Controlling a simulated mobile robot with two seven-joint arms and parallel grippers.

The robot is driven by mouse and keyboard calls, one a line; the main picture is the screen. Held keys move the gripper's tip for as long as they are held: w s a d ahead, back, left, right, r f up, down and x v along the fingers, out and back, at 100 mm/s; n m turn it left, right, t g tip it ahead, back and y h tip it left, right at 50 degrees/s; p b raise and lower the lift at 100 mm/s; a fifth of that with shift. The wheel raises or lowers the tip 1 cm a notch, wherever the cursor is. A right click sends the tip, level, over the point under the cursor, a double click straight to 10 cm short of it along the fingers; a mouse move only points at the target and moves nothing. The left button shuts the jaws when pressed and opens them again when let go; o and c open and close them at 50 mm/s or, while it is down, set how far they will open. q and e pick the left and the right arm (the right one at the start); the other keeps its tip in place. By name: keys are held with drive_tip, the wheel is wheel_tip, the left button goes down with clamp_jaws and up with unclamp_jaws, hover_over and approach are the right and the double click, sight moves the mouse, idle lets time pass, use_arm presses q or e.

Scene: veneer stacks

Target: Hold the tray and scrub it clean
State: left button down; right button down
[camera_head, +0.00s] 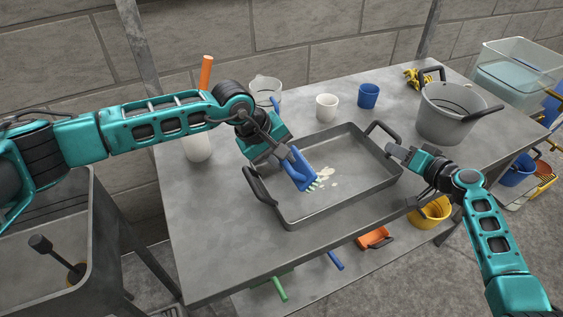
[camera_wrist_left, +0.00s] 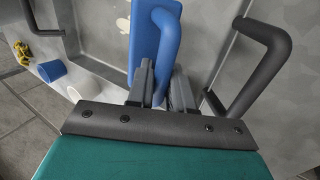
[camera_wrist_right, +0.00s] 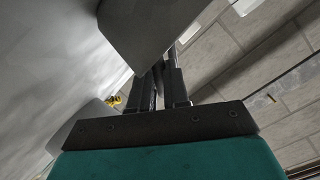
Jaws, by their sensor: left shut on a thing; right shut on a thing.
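The grey metal tray (camera_head: 345,203) lies on the table, with a dark handle at each end. Pale spots of residue (camera_head: 328,174) mark its floor near the middle. My left gripper (camera_head: 284,156) is shut on the handle of a blue scrub brush (camera_head: 303,170). The brush is over the tray, its pale bristles at or just above the floor beside the residue; contact is unclear. The brush also shows in the left wrist view (camera_wrist_left: 145,42). My right gripper (camera_head: 392,148) is shut on the tray's right end, near the handle; the exact grip is partly hidden.
At the back of the metal table (camera_head: 225,250) stand a white cup (camera_head: 326,107), a blue cup (camera_head: 368,95) and a clear container (camera_head: 266,88). A grey pot (camera_head: 448,112) stands beyond my right gripper. A sink (camera_head: 70,225) is at left. The table's front-left area is clear.

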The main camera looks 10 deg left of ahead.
sight(299, 156)
use_arm(q)
drive_tip(key=shift+r, duration=5.25)
drive_tip(key=w+d, duration=0.3)
drive_tip(key=d, duration=0.1)
drive_tip(key=shift+s+f, duration=0.2)
drive_tip(key=shift+f, duration=5.3)
drive_tip(key=shift+f, duration=0.75)
drive_tip(key=shift+s+a, duration=0.75)
drive_tip(key=shift+a, duration=0.35)
